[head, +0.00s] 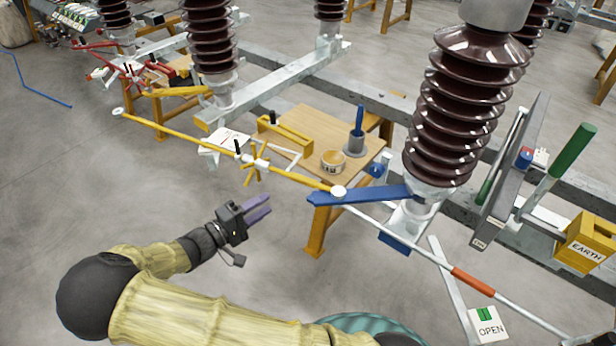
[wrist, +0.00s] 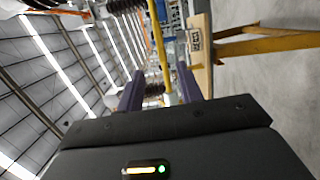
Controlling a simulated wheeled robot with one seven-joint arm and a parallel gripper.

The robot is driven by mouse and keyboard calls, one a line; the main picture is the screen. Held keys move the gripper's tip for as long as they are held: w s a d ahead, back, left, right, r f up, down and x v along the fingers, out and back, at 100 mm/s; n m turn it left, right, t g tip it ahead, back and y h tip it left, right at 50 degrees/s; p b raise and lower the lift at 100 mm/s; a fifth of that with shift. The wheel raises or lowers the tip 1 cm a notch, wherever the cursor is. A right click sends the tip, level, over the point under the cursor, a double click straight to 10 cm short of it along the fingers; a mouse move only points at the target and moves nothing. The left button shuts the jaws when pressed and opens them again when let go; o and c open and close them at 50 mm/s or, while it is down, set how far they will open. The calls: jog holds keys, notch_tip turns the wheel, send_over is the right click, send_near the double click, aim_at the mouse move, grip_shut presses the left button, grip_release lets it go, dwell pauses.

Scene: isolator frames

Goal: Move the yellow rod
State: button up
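The yellow rod (head: 200,142) runs slantwise in the head view, from a white round end at the upper left to a white joint by the blue bar (head: 370,194). A small yellow cross-shaped handle (head: 254,168) sits at its middle. My gripper (head: 266,205) is below and to the right of this handle, apart from the rod. In the wrist view its two purple fingers (wrist: 159,78) are spread with nothing visibly held between them. A yellow bar, seemingly the rod (wrist: 160,45), passes upright beyond the gap between them.
A wooden table (head: 300,125) with a tin (head: 332,162) stands behind the rod. Brown ribbed insulators (head: 455,110) rise behind and to the right. A white-and-red rod (head: 475,282) continues to the lower right, near an OPEN sign (head: 488,325). The floor at left is mostly clear.

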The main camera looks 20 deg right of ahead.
aim_at(300, 183)
jog(key=p+x, duration=0.1)
jog(key=x, duration=1.5)
jog(key=shift+s, duration=0.1)
grip_shut()
